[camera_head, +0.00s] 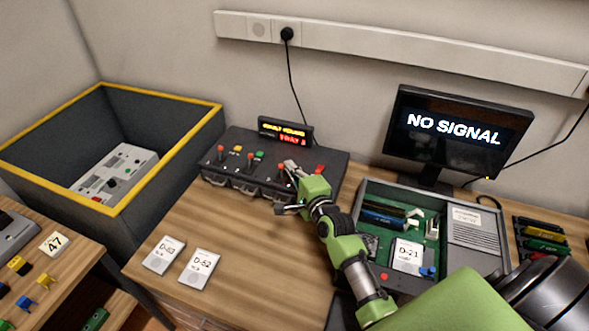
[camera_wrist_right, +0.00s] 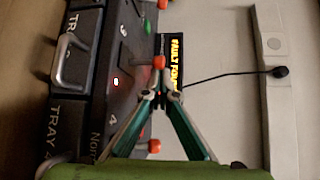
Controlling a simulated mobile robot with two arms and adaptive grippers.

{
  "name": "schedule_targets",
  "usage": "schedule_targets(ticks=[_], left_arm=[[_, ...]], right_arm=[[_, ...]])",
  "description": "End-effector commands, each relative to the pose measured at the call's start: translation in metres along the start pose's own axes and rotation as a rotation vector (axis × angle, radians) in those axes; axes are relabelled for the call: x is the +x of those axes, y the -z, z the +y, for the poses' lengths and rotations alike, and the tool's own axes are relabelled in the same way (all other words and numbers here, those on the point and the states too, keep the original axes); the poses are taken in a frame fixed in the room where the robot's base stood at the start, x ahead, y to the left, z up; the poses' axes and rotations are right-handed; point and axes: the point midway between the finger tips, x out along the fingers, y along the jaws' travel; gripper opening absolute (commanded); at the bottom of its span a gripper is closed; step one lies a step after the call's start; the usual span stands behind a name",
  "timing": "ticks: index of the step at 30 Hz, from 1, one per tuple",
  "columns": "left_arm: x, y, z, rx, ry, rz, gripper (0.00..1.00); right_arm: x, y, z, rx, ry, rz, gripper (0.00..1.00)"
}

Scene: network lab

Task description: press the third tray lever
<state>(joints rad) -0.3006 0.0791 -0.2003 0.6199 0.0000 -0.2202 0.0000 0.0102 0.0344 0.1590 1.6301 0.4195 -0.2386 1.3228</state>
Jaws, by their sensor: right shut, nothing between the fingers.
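The dark tray unit (camera_head: 240,142) stands at the back of the wooden desk, with a row of red-knobbed levers on top and handled trays in front. The lever third from the left (camera_head: 281,168) is upright beside my right gripper (camera_head: 289,168). In the right wrist view, a red knob (camera_wrist_right: 158,62), seemingly that lever, lies just beyond the tips of my right gripper (camera_wrist_right: 160,95). The fingers are shut and empty; I cannot tell if they touch the lever. Another red knob (camera_wrist_right: 154,146) shows behind the fingers near the "4" mark. My left gripper is out of view.
A small lit display (camera_head: 285,131) stands behind the levers. A "NO SIGNAL" monitor (camera_head: 447,130) and an open grey device (camera_head: 470,205) are to the right. A yellow-rimmed bin (camera_head: 212,107) is left. Two labelled cards (camera_head: 164,255) lie on the front desk.

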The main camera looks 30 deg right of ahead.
Motion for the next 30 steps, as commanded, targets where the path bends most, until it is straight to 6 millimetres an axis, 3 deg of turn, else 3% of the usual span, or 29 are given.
schedule_targets(ticks=[8,19,30], left_arm=[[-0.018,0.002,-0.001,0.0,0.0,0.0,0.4],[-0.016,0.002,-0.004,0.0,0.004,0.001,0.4],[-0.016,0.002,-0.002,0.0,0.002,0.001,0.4]], right_arm=[[-0.008,-0.007,0.0,0.002,-0.003,0.0,0.0],[-0.015,-0.006,0.002,0.0,0.0,0.0,0.0],[-0.088,-0.006,0.004,-0.001,-0.004,0.001,0.0]])
